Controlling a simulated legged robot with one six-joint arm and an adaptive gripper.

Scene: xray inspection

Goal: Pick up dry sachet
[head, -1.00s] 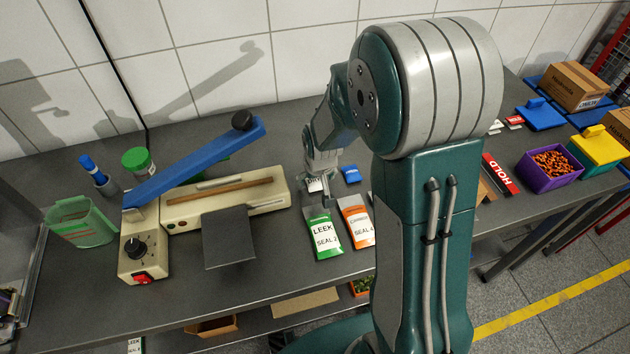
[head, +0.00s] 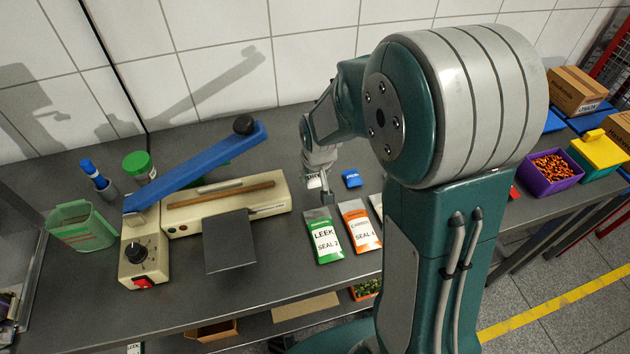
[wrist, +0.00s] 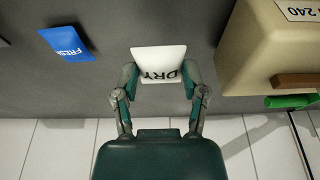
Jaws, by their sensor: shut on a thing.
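The dry sachet (wrist: 158,61) is small and white with "DRY" printed in black. In the wrist view it sits between the two fingers of my gripper (wrist: 159,82), which are shut on its sides. In the head view the white sachet (head: 314,182) shows partly, beside my gripper (head: 322,190), with the rest hidden by the fingers. The gripper is over the grey table, right of the sealing machine. I cannot tell whether the sachet touches the table.
A blue "FRESH" sachet (head: 352,178) lies just right of the gripper. The green leek packet (head: 323,238) and an orange packet (head: 359,227) lie in front. The heat sealer (head: 225,205) with its raised blue arm (head: 195,166) stands left. A tiled wall (head: 215,60) is behind.

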